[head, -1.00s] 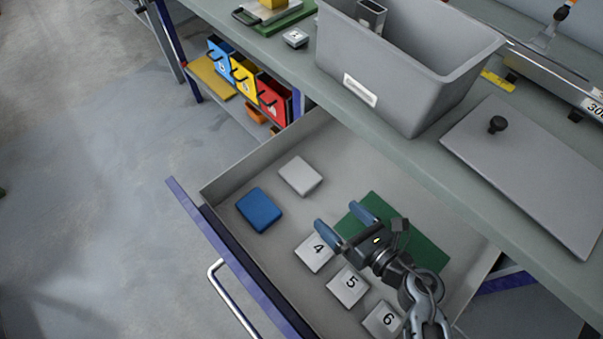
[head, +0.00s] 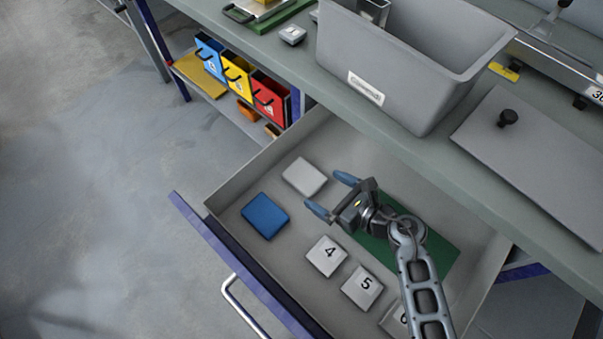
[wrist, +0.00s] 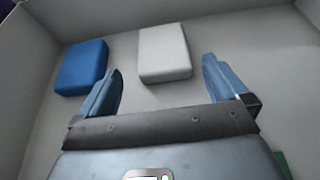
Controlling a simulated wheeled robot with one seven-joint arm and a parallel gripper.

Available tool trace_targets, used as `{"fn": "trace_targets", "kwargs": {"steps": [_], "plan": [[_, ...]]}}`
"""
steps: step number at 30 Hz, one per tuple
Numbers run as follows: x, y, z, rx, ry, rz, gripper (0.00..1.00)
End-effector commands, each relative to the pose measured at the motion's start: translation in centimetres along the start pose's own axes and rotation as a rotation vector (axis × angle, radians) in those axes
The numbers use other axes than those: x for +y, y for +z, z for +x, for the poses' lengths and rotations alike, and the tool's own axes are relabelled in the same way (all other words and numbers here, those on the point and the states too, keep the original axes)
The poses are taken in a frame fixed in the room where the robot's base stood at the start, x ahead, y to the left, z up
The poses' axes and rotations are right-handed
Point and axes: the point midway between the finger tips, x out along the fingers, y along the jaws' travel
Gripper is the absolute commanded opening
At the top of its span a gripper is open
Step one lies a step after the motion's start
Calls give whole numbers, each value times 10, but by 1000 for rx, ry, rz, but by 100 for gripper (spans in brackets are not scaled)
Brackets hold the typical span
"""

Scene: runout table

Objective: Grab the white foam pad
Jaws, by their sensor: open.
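The white foam pad (head: 304,177) lies flat in the open drawer, beside the blue pad (head: 265,215). My gripper (head: 331,196) is open and empty, over the drawer just to the right of the white pad, with its blue fingers pointing left toward it. In the wrist view the white pad (wrist: 165,53) lies ahead, between the lines of the two fingers (wrist: 160,85), nearer the right one in depth uncertain. The blue pad (wrist: 82,67) is beyond the left finger. No finger is seen to touch the white pad.
The drawer (head: 240,181) also holds a green mat (head: 440,255), partly under my arm, and tiles numbered 4 (head: 326,256), 5 (head: 362,288) and 6, the last partly hidden. A grey bin (head: 400,75) and a flat lid (head: 540,150) rest on the table above.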

Motion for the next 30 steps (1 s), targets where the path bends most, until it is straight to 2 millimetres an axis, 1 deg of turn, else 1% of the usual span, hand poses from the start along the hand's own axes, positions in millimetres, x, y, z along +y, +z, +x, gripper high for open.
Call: {"fn": "trace_targets", "kwargs": {"steps": [1,8,12,15,18,25,30], "plan": [[-1,1,6,-1,2,-1,100],[-2,0,30,0,0,-1,100],[-4,0,51,0,1,-1,100],[-4,0,62,-1,2,-2,100],[-4,0,67,0,-1,0,100],[-4,0,68,0,-1,0,100],[-4,0,67,-1,-1,0,84]]}}
